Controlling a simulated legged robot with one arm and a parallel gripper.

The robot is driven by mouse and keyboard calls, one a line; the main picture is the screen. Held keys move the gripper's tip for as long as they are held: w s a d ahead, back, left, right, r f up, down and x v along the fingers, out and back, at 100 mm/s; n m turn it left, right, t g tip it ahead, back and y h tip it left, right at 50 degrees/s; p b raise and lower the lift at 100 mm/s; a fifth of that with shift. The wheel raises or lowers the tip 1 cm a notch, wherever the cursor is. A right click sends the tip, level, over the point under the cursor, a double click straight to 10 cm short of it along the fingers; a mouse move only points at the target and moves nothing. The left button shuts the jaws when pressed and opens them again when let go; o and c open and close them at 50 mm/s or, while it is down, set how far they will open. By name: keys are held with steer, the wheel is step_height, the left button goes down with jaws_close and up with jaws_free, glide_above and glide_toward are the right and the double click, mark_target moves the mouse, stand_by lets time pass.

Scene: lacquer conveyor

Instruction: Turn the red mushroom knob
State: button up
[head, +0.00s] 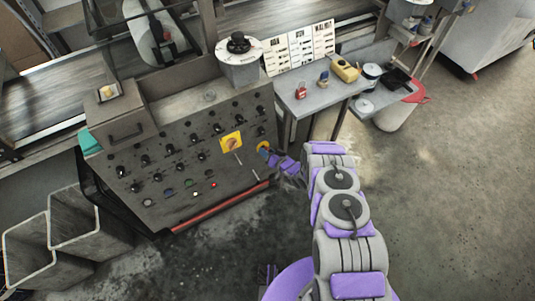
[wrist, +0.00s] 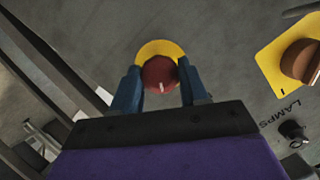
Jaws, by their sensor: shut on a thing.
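The red mushroom knob (wrist: 160,73) sits on a round yellow plate (wrist: 158,47) on the grey control panel in the wrist view. A short white mark shows on the knob's lower face. My gripper (wrist: 160,84) has its two blue fingers on either side of the knob, shut on it. In the head view my gripper (head: 269,156) reaches the right end of the sloped panel (head: 160,172). There the yellow plate (head: 263,147) shows partly and the knob itself is mostly hidden by the gripper.
A yellow square plate with an orange-brown rotary switch (head: 232,142) is left of my gripper in the head view. Several black knobs and small lamps cover the panel. A side table (head: 318,98) with small items stands to the right.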

stand_by(0.3)
steer(key=o, duration=1.1)
steer(key=shift+c, duration=0.2)
steer(key=p+v, duration=0.4)
steer(key=v, duration=1.3)
steer(key=shift+d, duration=0.2)
